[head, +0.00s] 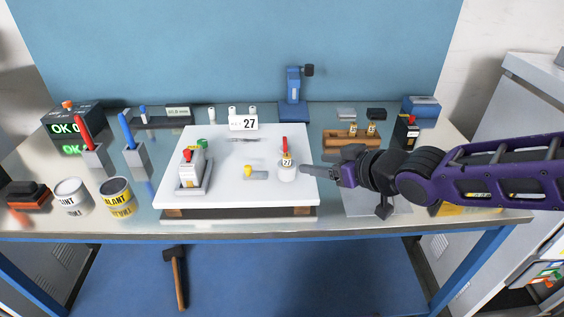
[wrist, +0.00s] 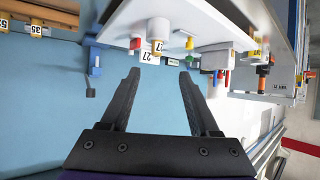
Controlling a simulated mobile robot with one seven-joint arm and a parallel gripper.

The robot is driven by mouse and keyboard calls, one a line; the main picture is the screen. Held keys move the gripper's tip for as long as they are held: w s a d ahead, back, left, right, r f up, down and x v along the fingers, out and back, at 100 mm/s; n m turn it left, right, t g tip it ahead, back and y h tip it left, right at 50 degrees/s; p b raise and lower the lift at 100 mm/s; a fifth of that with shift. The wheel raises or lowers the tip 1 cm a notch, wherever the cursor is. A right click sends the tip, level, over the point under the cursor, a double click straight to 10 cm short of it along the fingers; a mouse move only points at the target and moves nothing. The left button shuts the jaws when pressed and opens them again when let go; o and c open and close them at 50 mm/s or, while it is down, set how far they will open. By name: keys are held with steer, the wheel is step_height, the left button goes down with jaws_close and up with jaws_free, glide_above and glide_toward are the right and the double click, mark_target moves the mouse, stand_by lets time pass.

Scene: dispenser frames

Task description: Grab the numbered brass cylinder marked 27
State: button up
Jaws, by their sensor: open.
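The brass cylinder marked 27 (head: 287,154) stands upright in a white round holder (head: 287,173) on the right part of the white board (head: 230,196). In the wrist view the cylinder's 27 tag (wrist: 158,47) shows beyond the fingertips, under the inverted white holder (wrist: 158,27). My gripper (head: 304,169) is just right of the holder in the head view, pointing left at it. Its two fingers (wrist: 160,76) are apart with nothing between them. I cannot tell the exact gap to the cylinder.
A white card reading 27 (head: 243,123) stands at the board's back edge. A wooden rack (head: 345,144) with other tagged brass cylinders is right. A blue stand (head: 293,97) is behind. A white-and-red bottle (head: 193,167) and a yellow-tipped piece (head: 250,171) are on the board.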

mark_target(284, 155)
steer(key=b+x, duration=0.2)
steer(key=x, duration=0.8)
steer(key=shift+w+f, duration=0.15)
steer(key=shift+w, duration=0.3)
steer(key=shift+r+b+x, duration=0.15)
steer(key=shift+b+x, duration=0.8)
steer(key=shift+x, duration=0.45)
steer(key=shift+r+b+x, duration=0.15)
steer(key=shift+b+x, duration=0.8)
steer(key=shift+x, duration=0.5)
steer(key=shift+w, duration=0.15)
steer(key=shift+c, duration=0.2)
jaws_close()
